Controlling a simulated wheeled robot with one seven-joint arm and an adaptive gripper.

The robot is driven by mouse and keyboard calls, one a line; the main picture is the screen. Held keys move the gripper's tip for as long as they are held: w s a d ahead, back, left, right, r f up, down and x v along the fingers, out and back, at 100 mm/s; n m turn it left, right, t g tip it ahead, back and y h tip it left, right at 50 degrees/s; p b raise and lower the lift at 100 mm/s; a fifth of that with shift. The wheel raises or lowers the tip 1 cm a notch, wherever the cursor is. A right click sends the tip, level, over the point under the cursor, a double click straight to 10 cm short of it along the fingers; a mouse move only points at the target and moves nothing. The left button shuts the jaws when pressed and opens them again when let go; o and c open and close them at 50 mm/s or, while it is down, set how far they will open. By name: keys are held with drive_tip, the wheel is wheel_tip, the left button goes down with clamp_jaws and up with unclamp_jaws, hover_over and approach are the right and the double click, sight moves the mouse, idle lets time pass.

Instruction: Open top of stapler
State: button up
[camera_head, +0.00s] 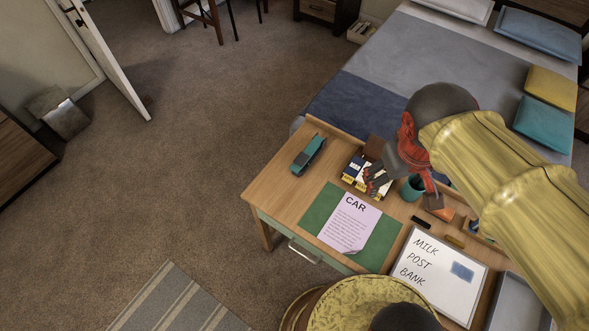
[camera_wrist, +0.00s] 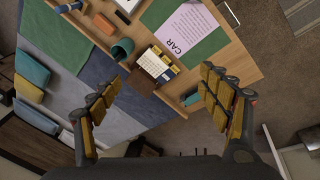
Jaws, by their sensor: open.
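The teal stapler (camera_head: 308,155) lies on the wooden desk near its left end, with its top looking closed. In the wrist view, a small teal part that looks like the stapler (camera_wrist: 190,99) shows beside the right finger, and the finger hides the rest. My gripper (camera_head: 376,182) is above the desk, to the right of the stapler and apart from it, over the box of small items. In the wrist view my gripper (camera_wrist: 158,84) has its fingers spread wide with nothing between them.
A green blotter (camera_head: 319,208) with a "CAR" paper (camera_head: 352,219) lies in front of the box (camera_head: 356,166). A teal cup (camera_head: 412,188) stands right of my gripper. A whiteboard (camera_head: 437,273) lies at the front right. Desk around the stapler is clear.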

drive_tip(key=w+f+n+h, duration=0.2)
drive_tip(key=w+f, duration=0.1)
drive_tip(key=w+a+f+n+g+h+b, duration=0.1)
drive_tip(key=w+f+n+h, duration=0.1)
drive_tip(key=w+f, duration=0.1)
drive_tip(key=w+a+f+n+g+h, duration=0.1)
drive_tip(key=w+f+n+h, duration=0.1)
drive_tip(key=w+f+n, duration=0.1)
drive_tip(key=shift+a+f, duration=0.15)
drive_tip(key=shift+f, duration=0.3)
drive_tip(key=c, duration=0.7)
drive_tip(key=n+t+h+b, duration=0.2)
drive_tip(key=n+t+b, duration=0.1)
drive_tip(key=n+t, duration=1.4)
approach(294, 169)
drive_tip(key=w+r+n+g, duration=0.2)
drive_tip(key=shift+d+n+g, duration=0.3)
drive_tip(key=shift+d, duration=0.1)
drive_tip(key=shift+y, duration=0.3)
drive_tip(key=shift+b+x, duration=0.6)
drive_tip(key=shift+x, duration=3.3)
drive_tip(key=c, duration=1.2)
clamp_jaws()
